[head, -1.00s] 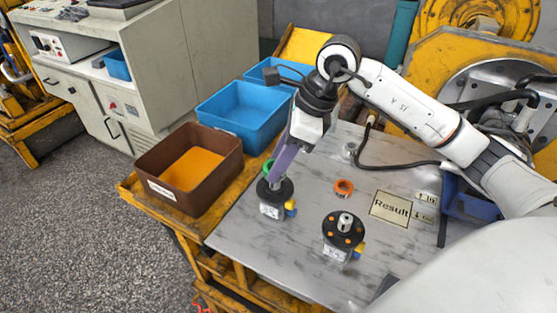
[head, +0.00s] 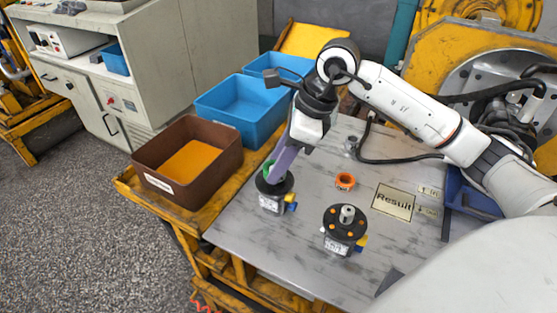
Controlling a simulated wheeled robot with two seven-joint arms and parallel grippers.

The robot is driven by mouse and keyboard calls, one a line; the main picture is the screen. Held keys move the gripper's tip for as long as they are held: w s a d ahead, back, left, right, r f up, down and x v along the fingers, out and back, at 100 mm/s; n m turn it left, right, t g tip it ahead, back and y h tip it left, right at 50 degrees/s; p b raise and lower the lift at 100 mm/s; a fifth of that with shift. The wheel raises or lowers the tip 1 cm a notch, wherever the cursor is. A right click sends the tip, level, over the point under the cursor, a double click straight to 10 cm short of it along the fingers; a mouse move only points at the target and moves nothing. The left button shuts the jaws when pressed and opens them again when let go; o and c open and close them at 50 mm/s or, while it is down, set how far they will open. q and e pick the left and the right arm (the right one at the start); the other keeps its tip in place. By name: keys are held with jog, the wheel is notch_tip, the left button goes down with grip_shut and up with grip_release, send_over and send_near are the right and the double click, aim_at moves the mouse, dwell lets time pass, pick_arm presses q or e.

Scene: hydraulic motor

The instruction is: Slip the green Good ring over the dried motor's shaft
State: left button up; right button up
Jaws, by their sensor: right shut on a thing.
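A dark motor with a round black top (head: 274,186) stands upright on the grey table, left of its middle. My right gripper (head: 270,171) comes down over it from above, shut on the green ring (head: 267,166). The green ring is at the motor's top, where the shaft is hidden by the ring and fingers. I cannot tell how far it sits around the shaft. A second motor (head: 345,228) stands nearer the front, its pale shaft bare. Which motor is the dried one is not marked. My left gripper is not in view.
An orange ring (head: 345,181) lies on the table (head: 280,243) right of the gripper. A "Result" plate (head: 393,201) lies to the right. A brown bin (head: 158,184) stands left, blue bins (head: 232,119) behind it. A black cable (head: 400,161) crosses the back.

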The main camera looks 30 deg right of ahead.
jog(key=o, duration=1.1)
notch_tip(320, 180, up, 6)
jog(key=p, duration=0.4)
